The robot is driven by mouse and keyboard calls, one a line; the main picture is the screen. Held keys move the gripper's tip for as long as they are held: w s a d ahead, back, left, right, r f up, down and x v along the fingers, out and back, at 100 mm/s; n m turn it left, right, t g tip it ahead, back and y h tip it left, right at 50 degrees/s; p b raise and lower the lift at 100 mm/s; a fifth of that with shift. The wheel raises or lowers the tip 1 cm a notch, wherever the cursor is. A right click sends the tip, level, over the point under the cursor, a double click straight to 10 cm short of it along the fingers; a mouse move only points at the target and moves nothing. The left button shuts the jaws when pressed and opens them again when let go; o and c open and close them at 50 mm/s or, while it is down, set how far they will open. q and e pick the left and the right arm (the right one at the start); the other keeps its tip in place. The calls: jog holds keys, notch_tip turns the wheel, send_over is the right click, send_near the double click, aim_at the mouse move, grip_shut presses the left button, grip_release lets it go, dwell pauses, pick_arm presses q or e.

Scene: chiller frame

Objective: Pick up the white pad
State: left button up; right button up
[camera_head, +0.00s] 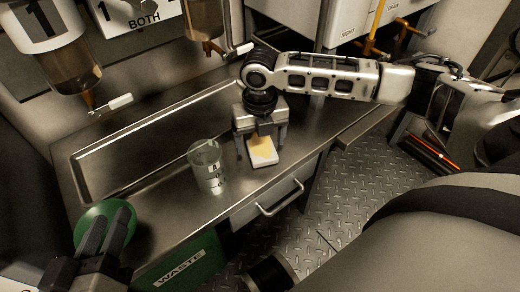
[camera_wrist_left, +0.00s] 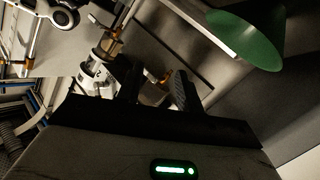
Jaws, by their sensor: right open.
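The white pad (camera_head: 264,158), with a yellowish area on its upper part, lies on the metal counter near its front edge. My right gripper (camera_head: 261,143) points down over the pad, its fingers open on either side of it. Whether the fingers touch the pad cannot be told. The gripper body hides the pad's far end. My left gripper (camera_head: 112,219) is at the lower left, in front of a green disc-like thing, far from the pad. Its two fingers are apart and empty in the left wrist view (camera_wrist_left: 158,88).
A clear beaker (camera_head: 208,168) stands on the counter left of the pad. The green funnel-like thing (camera_head: 92,217) also shows in the left wrist view (camera_wrist_left: 250,42). A green waste bin (camera_head: 180,268) and a drawer handle (camera_head: 279,200) are below the counter. Dispensers (camera_head: 70,75) hang above a shallow basin (camera_head: 135,165).

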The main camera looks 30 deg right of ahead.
jog(key=shift+f, duration=0.15)
jog(key=c, duration=1.2)
jog(key=shift+o, duration=0.2)
